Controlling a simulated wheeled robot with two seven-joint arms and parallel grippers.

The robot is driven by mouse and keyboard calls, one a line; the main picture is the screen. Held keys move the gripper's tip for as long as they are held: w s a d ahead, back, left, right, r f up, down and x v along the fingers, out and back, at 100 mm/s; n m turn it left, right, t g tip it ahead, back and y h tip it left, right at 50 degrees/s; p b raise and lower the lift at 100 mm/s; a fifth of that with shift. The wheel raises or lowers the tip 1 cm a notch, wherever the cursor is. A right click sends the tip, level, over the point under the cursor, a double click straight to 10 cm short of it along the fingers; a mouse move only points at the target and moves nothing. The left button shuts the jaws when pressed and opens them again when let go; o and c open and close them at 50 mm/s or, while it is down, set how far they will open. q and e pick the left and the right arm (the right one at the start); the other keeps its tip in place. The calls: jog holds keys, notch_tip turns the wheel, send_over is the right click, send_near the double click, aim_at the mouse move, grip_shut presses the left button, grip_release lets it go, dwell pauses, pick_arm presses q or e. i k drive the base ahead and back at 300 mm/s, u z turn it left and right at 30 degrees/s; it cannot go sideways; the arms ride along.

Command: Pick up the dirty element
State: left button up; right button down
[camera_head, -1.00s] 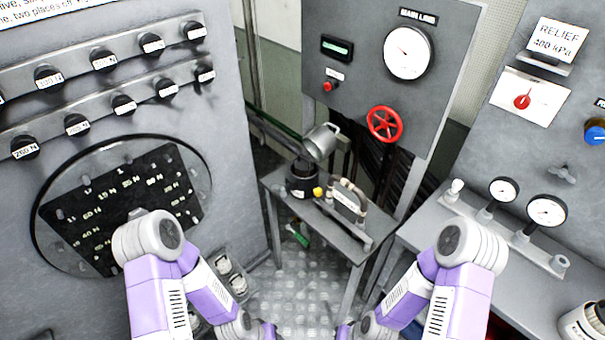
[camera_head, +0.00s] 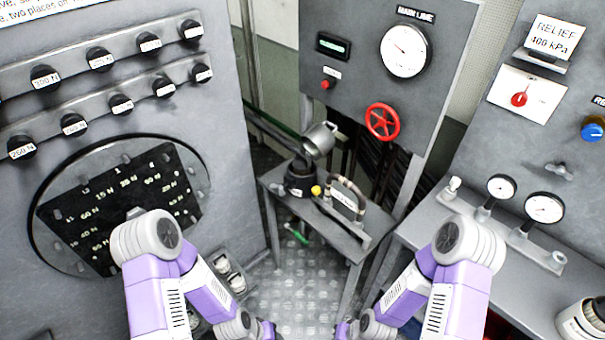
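A small grey stand (camera_head: 318,218) is in the middle of the head view. On it is a black round housing (camera_head: 298,184) with a yellow knob (camera_head: 316,190). A dark shape (camera_head: 304,165) shows at the housing's top; it may be the dirty element, but it is too small to tell. A grey metal cup (camera_head: 320,139) is tilted just above the housing. I cannot tell what supports it. My arms come in from the bottom left and bottom right and run out at the lower edge. Both grippers are out of view, well below the stand.
A curved hose or handle piece with a white label (camera_head: 346,200) stands beside the housing. A red handwheel (camera_head: 382,121) is on the panel behind. A grey bench (camera_head: 440,230) with gauges is at right. A tall weight-rack panel (camera_head: 225,130) is at left.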

aim_at(301, 165)
jog(key=z, duration=1.05)
jog(key=i, duration=0.5)
jog(key=u, duration=2.4)
